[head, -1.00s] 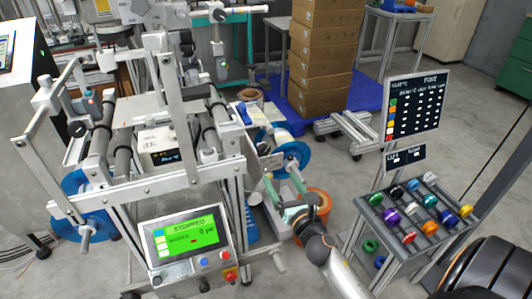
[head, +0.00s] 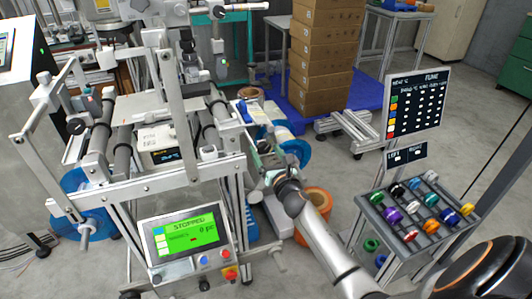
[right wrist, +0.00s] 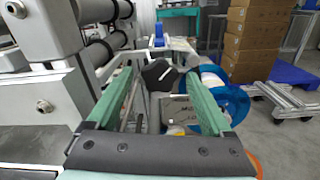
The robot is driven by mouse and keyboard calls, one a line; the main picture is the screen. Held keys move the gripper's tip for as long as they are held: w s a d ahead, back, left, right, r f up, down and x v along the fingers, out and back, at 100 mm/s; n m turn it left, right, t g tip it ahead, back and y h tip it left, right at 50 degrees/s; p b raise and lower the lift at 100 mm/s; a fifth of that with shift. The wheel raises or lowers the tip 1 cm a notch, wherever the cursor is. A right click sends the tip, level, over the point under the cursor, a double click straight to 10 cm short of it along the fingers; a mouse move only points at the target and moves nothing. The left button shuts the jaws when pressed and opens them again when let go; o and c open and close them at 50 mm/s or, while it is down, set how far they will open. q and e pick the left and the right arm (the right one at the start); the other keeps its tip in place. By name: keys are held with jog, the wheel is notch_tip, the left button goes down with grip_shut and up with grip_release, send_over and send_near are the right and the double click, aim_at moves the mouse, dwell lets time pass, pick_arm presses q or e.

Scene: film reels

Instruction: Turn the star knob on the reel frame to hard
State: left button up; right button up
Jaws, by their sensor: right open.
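The reel frame (head: 185,178) stands left of centre in the head view. A dark, lobed star knob (right wrist: 160,75) shows on its side in the right wrist view, just ahead of my fingers. A pale plate (right wrist: 178,110) with faint lettering I cannot read is below the knob. My right gripper (right wrist: 161,84) is open, with one green finger on each side of the knob in that view. I cannot tell whether either finger touches it. In the head view my right gripper (head: 262,160) is at the frame's right side. My left gripper is not in view.
A blue reel (head: 297,152) is close to the right of my gripper. An orange roll (head: 313,202) lies below on the floor. A control panel (head: 187,240) reads STOPPED. A rack of coloured spools (head: 405,225) stands right. Stacked boxes (head: 322,60) are behind.

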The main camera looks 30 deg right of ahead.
jog(key=shift+w, duration=0.15)
grip_shut()
dwell(0.7)
